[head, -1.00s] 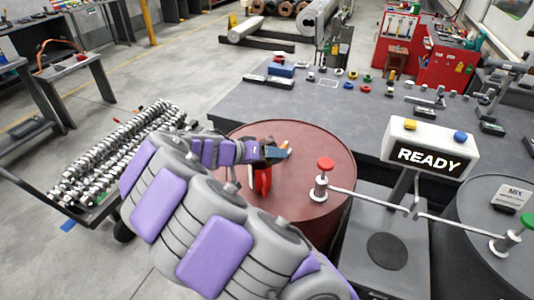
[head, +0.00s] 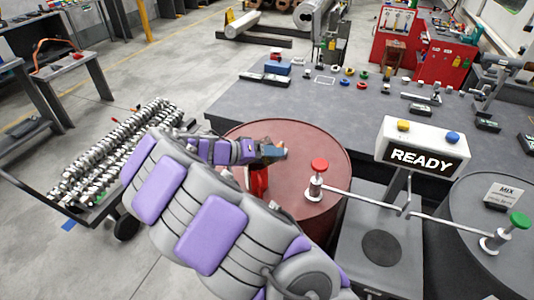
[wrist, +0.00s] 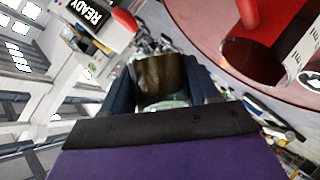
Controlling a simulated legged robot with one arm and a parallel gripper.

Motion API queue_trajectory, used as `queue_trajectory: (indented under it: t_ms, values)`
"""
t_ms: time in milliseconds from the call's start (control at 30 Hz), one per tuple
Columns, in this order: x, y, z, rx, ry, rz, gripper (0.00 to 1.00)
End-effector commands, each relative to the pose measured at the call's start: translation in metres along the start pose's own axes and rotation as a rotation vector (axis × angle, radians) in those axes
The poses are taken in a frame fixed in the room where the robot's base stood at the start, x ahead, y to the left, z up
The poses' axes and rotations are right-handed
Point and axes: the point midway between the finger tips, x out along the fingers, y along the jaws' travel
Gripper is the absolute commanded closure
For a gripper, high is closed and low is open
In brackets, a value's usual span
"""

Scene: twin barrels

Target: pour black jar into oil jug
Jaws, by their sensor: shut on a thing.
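My gripper (head: 271,153) is over the red barrel, seen from behind my arm in the head view. In the wrist view its dark blue fingers (wrist: 161,88) are shut on a dark brown-black jar (wrist: 160,78). The jar is mostly hidden by my arm and fingers in the head view. A red jug (head: 258,182) stands on the red barrel just below my gripper, partly hidden by my arm. In the wrist view, the jug (wrist: 253,58) shows at the upper right with a round opening and a white marked strip, apart from the held jar.
The red barrel (head: 310,150) has a red-knobbed valve (head: 318,178). A pipe runs from it to a grey barrel (head: 450,210) with a green knob (head: 520,220). A READY sign (head: 422,158) stands between them. A grey workbench (head: 250,105) lies behind; a cart of metal parts (head: 110,160) is left.

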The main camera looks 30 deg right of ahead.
Motion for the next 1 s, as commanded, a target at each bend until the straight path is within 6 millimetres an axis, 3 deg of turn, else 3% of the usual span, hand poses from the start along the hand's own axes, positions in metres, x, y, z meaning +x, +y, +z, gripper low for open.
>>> queue_trajectory:
  t_ms: [1000]
  values:
    - [-0.0035,0.0047,-0.0028,-0.083,-0.017,0.039,0.72]
